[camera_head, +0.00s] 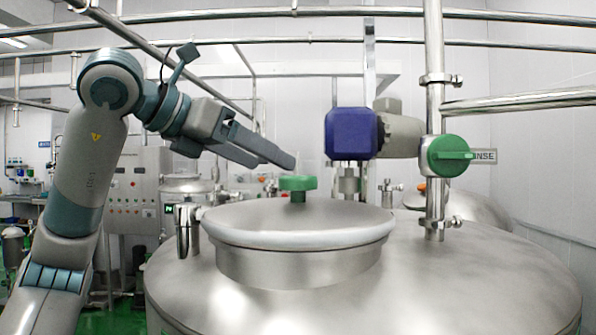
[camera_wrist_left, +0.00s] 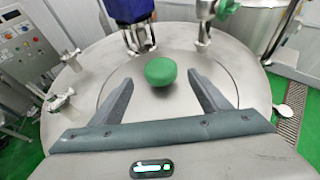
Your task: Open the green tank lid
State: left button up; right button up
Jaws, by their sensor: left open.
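The tank lid (camera_head: 300,226) is a round steel cover seated flat on the raised neck of the large steel tank (camera_head: 470,280). A green knob (camera_head: 298,187) stands at its centre. My left gripper (camera_head: 285,162) reaches in from the left, above and slightly left of the knob. In the left wrist view the green knob (camera_wrist_left: 161,71) shows ahead of and between the two spread fingers (camera_wrist_left: 162,88). The fingers are open, empty and apart from the knob. My right gripper is not in view.
A blue motor housing (camera_head: 351,134) stands just behind the lid. A vertical steel pipe with a green valve handle (camera_head: 449,156) rises at the right. Steel pipes (camera_head: 300,40) run overhead. A control panel (camera_head: 138,190) stands at the back left.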

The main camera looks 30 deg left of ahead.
aim_at(298, 178)
pick_arm(q)
jog(key=p+x, duration=0.3)
jog(key=x, duration=0.5)
jog(key=shift+w+r, duration=0.1)
jog(key=shift+r, duration=0.05)
jog(key=shift+w+d+f, duration=0.2)
jog(key=shift+w+f, duration=0.15)
jog(key=shift+w, duration=0.2)
